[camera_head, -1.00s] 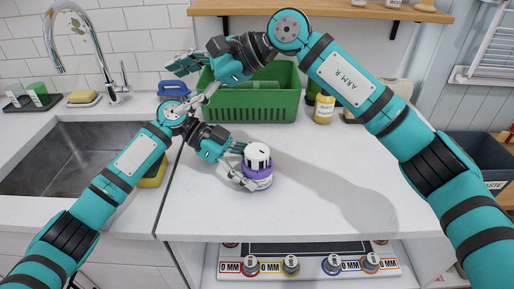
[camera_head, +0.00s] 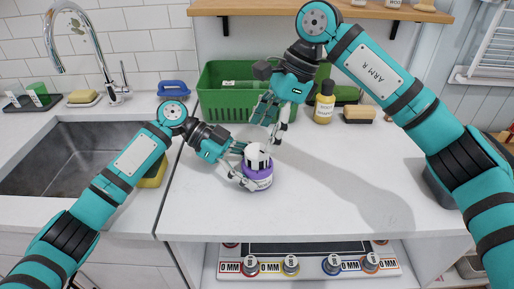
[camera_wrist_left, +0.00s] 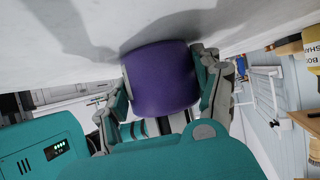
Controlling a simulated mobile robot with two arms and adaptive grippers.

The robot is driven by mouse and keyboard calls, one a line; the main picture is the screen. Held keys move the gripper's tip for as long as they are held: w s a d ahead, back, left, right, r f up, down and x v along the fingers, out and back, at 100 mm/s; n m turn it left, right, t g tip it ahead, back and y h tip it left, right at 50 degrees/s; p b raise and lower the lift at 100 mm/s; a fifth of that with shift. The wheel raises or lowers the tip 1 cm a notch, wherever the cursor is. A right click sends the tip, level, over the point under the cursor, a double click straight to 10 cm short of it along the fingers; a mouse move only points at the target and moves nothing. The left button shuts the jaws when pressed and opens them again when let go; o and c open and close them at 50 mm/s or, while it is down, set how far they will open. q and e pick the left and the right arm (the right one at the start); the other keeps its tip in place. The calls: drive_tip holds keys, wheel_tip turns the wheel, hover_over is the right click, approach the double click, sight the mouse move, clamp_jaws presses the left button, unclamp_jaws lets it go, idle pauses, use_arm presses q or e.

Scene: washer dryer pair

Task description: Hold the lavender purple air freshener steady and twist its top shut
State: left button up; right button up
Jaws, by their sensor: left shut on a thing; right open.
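The air freshener has a lavender purple base (camera_head: 259,183) and a white, dark-slotted top (camera_head: 257,158). It stands upright on the white counter. My left gripper (camera_head: 243,173) is shut on the purple base from the left; the left wrist view shows the purple body (camera_wrist_left: 160,80) between its two fingers. My right gripper (camera_head: 270,117) is open and empty, pointing down above and slightly right of the top. Its fingertips are close over the top in the picture; I cannot tell whether they touch it.
A green crate (camera_head: 222,104) stands behind, partly hidden by my right arm. A yellow bottle (camera_head: 325,108) and a brush (camera_head: 358,113) are at the back right. A sink (camera_head: 75,160) is at left, with a sponge (camera_head: 153,175) near its edge. The counter's right front is clear.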

sight(257, 148)
drive_tip(key=shift+x, duration=2.75)
drive_tip(key=c, duration=1.2)
drive_tip(key=m+t, duration=0.1)
drive_tip(key=m, duration=0.3)
drive_tip(key=shift+t, duration=0.3)
drive_tip(key=m+t, duration=0.1)
drive_tip(key=m, duration=0.3)
drive_tip(key=shift+m+t+h, duration=0.3)
drive_tip(key=shift+m+t, duration=0.1)
